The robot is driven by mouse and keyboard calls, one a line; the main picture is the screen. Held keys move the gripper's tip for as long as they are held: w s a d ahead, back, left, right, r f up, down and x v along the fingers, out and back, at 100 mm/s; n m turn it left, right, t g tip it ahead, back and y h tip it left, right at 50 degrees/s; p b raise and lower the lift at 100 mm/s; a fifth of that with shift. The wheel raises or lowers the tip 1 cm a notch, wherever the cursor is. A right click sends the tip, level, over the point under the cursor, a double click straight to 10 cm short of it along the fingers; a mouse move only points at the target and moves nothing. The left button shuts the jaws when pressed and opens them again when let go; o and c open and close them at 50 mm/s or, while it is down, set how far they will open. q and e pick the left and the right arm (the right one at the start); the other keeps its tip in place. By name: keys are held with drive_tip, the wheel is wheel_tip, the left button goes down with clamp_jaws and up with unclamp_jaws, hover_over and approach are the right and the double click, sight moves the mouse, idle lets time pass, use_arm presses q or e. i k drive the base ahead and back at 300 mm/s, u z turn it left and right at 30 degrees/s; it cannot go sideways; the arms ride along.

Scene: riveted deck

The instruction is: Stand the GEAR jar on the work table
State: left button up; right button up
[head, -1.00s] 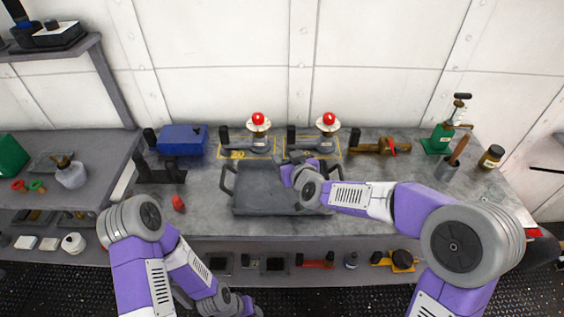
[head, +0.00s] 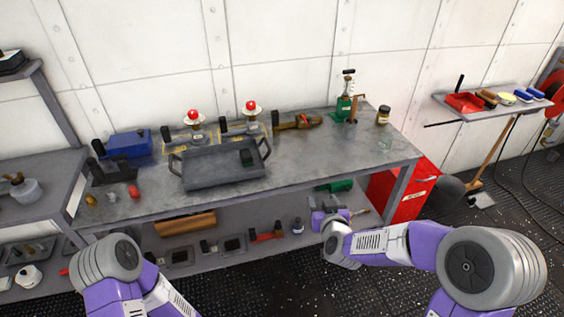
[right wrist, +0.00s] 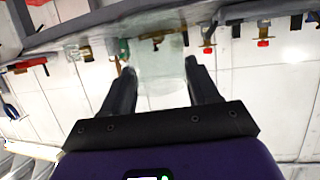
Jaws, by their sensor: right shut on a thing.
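My right gripper (head: 332,216) is in front of the work table (head: 330,155), near its right part; its fingertips are hard to make out in the head view. In the right wrist view, the right gripper (right wrist: 160,69) is shut on a clear, greenish glass vessel (right wrist: 160,80) between its two dark fingers. No label shows on it, so I cannot tell whether it is the GEAR jar. A small brown jar with a pale label (head: 383,116) stands at the table's back right; its lettering is unreadable. My left arm shows at lower left, its gripper out of frame.
A grey tray (head: 210,178) with a dark block in it stands on the table. Behind it are two red-topped devices, and a blue box (head: 129,144) to the left. The front right of the tabletop is mostly clear. A red cabinet (head: 402,190) stands under the right end.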

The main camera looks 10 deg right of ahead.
sight(358, 153)
drive_tip(key=z, duration=0.35)
drive_tip(key=k, duration=0.8)
drive_tip(key=z, duration=1.2)
drive_tip(key=i, duration=1.2)
drive_tip(key=u, duration=0.65)
drive_tip(key=i, duration=0.85)
drive_tip(key=u, duration=0.7)
drive_tip(key=i, duration=0.45)
drive_tip(key=z, duration=0.05)
